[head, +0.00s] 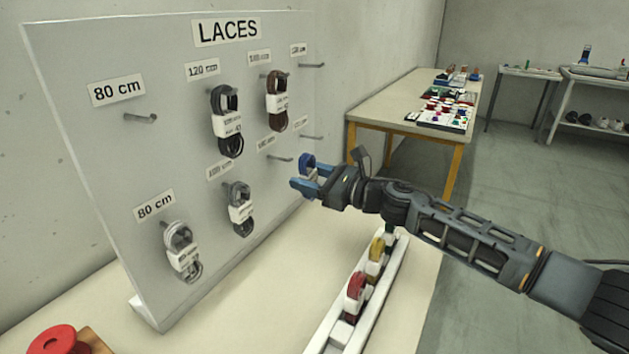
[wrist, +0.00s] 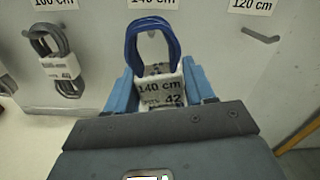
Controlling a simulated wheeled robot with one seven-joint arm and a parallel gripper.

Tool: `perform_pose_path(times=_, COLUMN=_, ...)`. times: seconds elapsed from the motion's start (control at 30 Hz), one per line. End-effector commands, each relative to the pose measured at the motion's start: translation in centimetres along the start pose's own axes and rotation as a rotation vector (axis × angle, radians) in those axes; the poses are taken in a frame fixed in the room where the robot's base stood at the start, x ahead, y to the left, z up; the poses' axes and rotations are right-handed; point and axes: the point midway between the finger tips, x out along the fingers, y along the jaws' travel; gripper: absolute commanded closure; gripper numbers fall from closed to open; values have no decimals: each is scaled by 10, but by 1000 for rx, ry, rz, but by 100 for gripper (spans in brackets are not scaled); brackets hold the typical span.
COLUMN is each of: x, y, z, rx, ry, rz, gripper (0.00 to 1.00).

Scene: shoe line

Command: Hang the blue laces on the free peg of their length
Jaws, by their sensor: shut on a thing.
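My gripper (head: 305,183) is shut on the white band of the blue laces (head: 308,161). In the wrist view the blue laces (wrist: 152,38) stand as an upright loop above the band, which reads 140 cm and 42. The lace board (head: 75,150) is in front of them. A label ending in 140 cm (wrist: 152,3) is right behind the loop, partly cut off. In the head view an empty lower-row peg (head: 281,159) is just left of the laces. Whether the loop touches a peg cannot be told.
Grey laces (wrist: 58,62) hang left of my gripper; an empty 120 cm peg (wrist: 262,37) is to the right. Black laces (head: 228,122), brown laces (head: 277,101) and white laces (head: 181,250) hang on the board. A rack (head: 375,310) with red and yellow laces stands below my arm.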

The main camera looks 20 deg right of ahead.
Motion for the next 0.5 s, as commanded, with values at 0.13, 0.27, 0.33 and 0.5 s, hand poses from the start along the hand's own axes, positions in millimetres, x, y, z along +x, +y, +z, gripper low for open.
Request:
perform_pose_path(times=0.13, x=9, y=0, z=-2, rx=0, ry=0, rz=0, gripper=80)
perform_pose_path(times=0.27, x=16, y=1, z=-2, rx=-1, ry=0, rz=1, gripper=80)
perform_pose_path(times=0.33, x=20, y=1, z=-3, rx=-1, ry=0, rz=1, gripper=80)
perform_pose_path(times=0.5, x=29, y=1, z=-3, rx=-1, ry=0, rz=1, gripper=80)
